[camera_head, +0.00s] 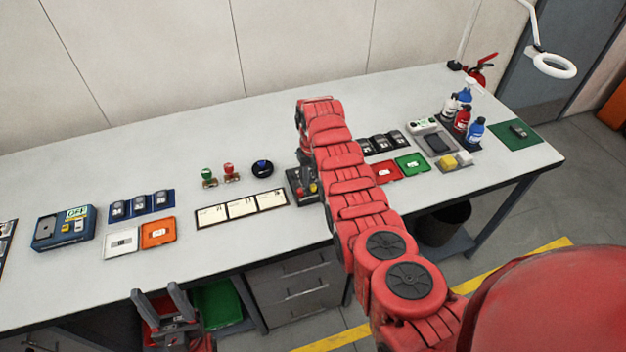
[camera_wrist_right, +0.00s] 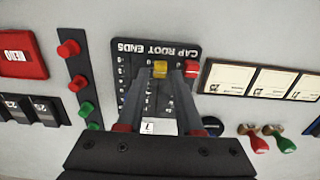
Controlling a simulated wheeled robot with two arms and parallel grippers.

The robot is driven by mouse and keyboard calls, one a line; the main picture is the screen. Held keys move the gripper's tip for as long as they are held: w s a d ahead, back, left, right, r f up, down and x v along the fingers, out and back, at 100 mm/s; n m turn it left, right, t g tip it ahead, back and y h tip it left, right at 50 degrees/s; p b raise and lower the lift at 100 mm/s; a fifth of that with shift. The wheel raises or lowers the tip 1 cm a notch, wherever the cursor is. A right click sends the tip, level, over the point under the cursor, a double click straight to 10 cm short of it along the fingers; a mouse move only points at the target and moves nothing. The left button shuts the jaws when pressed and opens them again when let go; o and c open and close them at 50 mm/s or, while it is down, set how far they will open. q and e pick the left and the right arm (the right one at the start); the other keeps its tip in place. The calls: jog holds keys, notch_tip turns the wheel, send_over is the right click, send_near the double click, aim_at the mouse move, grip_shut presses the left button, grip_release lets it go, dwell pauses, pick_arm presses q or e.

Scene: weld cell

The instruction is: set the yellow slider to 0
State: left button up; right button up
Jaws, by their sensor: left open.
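The dark slider panel (camera_wrist_right: 128,72), lettered CAP ROOT ENDS, appears upside down or turned in the right wrist view. Its yellow slider (camera_wrist_right: 160,68) is near the lettered edge, with a red slider (camera_wrist_right: 191,68) beside it. My right gripper (camera_wrist_right: 162,76) has one finger on each side of the yellow slider; contact is unclear. The fingers hide part of the scale, and I cannot read the slider's value. In the head view, the panel (camera_head: 292,174) is partly behind my right arm, which hides its gripper. My left gripper (camera_head: 157,290) is open and empty before the table's front edge.
Three white cards (camera_head: 242,207) lie left of the panel on the grey table (camera_head: 240,130). Two stamps, green (camera_head: 208,177) and red (camera_head: 229,172), and a round dark-blue item (camera_head: 262,168) stand behind them. A strip with red and green buttons (camera_wrist_right: 77,84) flanks the panel.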

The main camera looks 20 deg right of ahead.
jog(key=shift+f, duration=0.95)
grip_shut()
dwell(0.9)
